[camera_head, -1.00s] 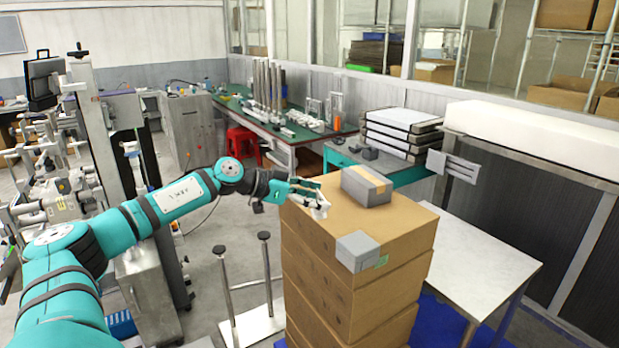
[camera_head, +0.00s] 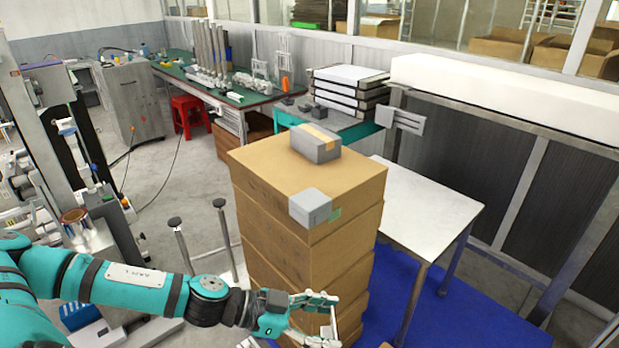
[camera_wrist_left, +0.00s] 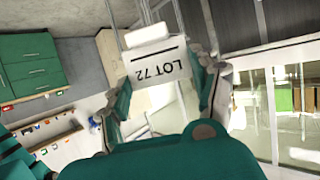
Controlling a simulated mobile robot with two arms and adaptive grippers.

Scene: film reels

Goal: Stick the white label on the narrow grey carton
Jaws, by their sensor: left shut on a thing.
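My left gripper (camera_head: 328,320) is low in front of the cardboard stack, below its top. It is shut on the white label (camera_wrist_left: 157,64), which reads "LOT 72" upside down in the left wrist view, between the two fingers (camera_wrist_left: 172,84). In the head view the label is almost edge-on. Two grey cartons lie on top of the stack: a longer one with a tan tape strip (camera_head: 315,143) towards the back, and a smaller, narrower-looking one (camera_head: 311,206) at the front corner. The gripper is apart from both. My right gripper is not in view.
The brown cardboard stack (camera_head: 270,228) stands in front of me, with a small green mark near the front carton. A white-topped table (camera_head: 425,205) stands to its right over a blue mat (camera_head: 470,310). Metal posts (camera_head: 181,243) rise left of the stack.

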